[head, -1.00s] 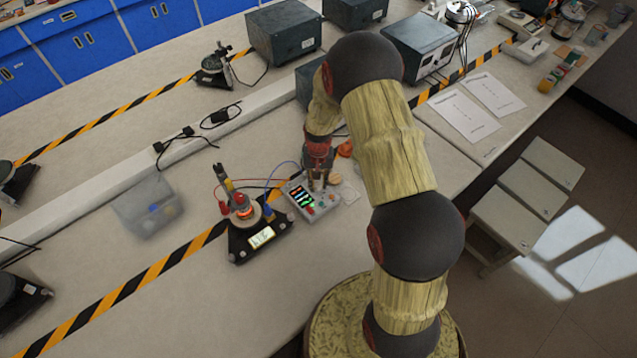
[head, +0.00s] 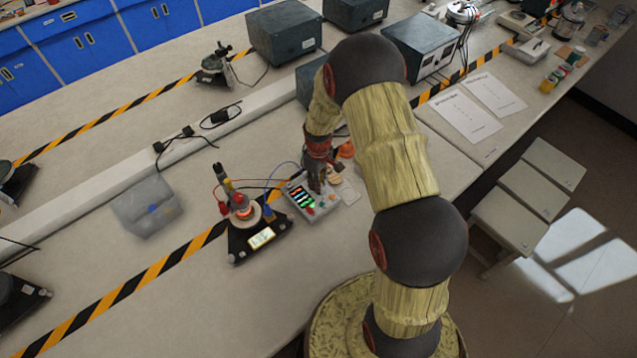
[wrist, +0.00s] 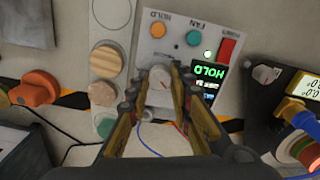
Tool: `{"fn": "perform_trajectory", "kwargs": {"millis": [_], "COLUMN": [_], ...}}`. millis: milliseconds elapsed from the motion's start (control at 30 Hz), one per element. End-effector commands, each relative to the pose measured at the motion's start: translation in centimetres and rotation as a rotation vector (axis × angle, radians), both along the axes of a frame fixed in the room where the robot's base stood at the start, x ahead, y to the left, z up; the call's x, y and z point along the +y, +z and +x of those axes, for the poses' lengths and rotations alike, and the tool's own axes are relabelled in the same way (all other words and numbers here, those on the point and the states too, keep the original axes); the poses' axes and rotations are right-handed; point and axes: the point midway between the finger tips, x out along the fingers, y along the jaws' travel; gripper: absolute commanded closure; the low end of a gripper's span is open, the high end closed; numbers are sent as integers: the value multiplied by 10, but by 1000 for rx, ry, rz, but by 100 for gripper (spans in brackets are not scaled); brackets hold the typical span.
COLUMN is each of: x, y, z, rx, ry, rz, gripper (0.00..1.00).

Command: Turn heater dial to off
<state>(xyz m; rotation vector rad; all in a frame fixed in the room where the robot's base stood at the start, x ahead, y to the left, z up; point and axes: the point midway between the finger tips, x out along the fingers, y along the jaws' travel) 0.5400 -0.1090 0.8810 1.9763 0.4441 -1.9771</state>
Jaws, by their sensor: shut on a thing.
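The heater control box (head: 308,207) is a light grey panel with a lit screen, on the bench in the head view. My gripper (wrist: 160,88) is shut on the dial, one finger at each side. In the head view my gripper (head: 317,186) reaches down onto the box and hides the dial. The dial's lower part and any markings around it are hidden or too small to read.
Orange (wrist: 157,30) and teal (wrist: 194,38) buttons and a red switch (wrist: 228,48) are close by on the panel. A black device with a glowing top (head: 243,213) and wires stands left of the box. A clear bin (head: 147,207) is farther left.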

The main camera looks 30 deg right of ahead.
Motion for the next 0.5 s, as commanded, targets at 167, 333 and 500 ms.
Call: {"fn": "perform_trajectory", "kwargs": {"millis": [167,333,500], "x": [0,0,0], "y": [0,1,1], "z": [1,1,1], "rx": [-3,-3,-3], "ry": [167,326,472], "rz": [-1,-1,-1], "gripper": [100,100,100]}}
